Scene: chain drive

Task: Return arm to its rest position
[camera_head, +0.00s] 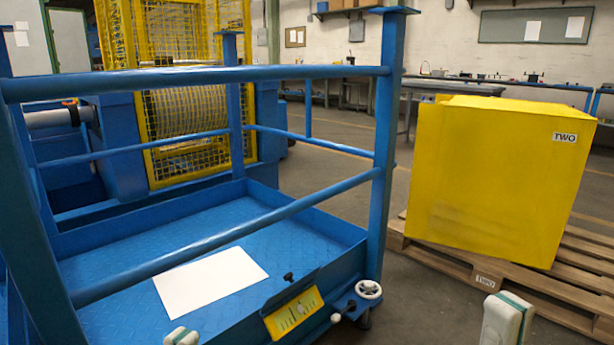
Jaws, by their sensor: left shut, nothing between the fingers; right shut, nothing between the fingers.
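A white part of my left arm (182,337) shows at the bottom edge, left of the middle. A white part of my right arm with a green band (507,318) rises from the bottom edge at the right, in front of the wooden pallet. No fingertips of either gripper show in the head view; they are outside the picture or hidden below its edge. Neither arm part is seen touching anything.
A blue railed platform (215,235) with a white sheet (210,281) fills the left. A yellow box marked TWO (490,180) stands on a wooden pallet (480,282) at right. A yellow mesh cage (185,110) stands behind. Grey floor (420,310) lies between platform and pallet.

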